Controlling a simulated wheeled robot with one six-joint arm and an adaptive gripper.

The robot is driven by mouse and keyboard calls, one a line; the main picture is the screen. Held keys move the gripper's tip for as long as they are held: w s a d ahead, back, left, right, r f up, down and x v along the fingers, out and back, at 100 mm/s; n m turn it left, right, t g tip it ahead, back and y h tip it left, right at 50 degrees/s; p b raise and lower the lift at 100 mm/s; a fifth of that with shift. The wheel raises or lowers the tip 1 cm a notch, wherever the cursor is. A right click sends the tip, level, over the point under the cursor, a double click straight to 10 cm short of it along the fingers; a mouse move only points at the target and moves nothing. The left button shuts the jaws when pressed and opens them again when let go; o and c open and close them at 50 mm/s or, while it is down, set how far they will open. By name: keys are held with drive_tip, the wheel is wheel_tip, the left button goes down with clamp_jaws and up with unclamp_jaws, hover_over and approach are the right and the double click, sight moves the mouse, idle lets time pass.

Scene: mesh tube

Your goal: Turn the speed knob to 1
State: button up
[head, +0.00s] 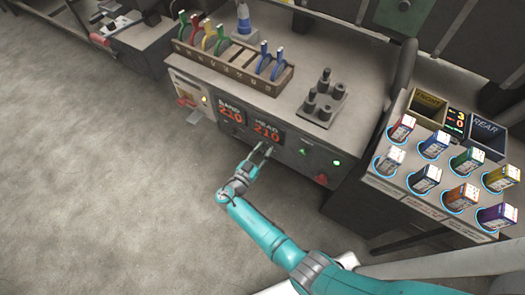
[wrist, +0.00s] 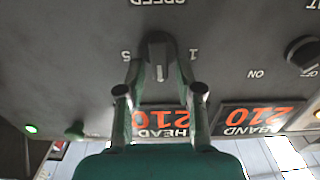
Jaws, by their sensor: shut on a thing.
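The speed knob (wrist: 157,50) is a dark knob on the front panel, under the upside-down SPEED label in the wrist view. The figure 5 is on its left and 1 on its right in that view. A light mark on the knob points down the picture, between the two figures. My gripper (wrist: 159,72) has one finger on each side of the knob and is shut on it. In the head view my gripper (head: 265,149) reaches the panel just below the HEAD display, and the knob is not clear there.
The HEAD display (head: 268,132) and BAND display (head: 231,114) both read 210. An ON/OFF knob (wrist: 302,54) is at the wrist view's right. A green light (head: 337,163) and a red button (head: 321,179) are right of my gripper. The floor at left is clear.

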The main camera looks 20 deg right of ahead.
drive_tip(key=shift+n, duration=0.3)
clamp_jaws()
drive_tip(key=shift+w+a+f+n, duration=0.2)
drive_tip(key=shift+w+f+n, duration=0.05)
drive_tip(key=shift+n, duration=2.3)
drive_tip(key=shift+w+a+f+n, duration=0.2)
drive_tip(key=shift+f+n, duration=0.1)
drive_tip(key=shift+n, duration=2.2)
drive_tip(key=shift+w+a+f+n, duration=0.15)
drive_tip(key=shift+w+f+n, duration=0.1)
drive_tip(key=shift+n, duration=2.3)
drive_tip(key=o, duration=0.8)
unclamp_jaws()
drive_tip(key=v, duration=1.2)
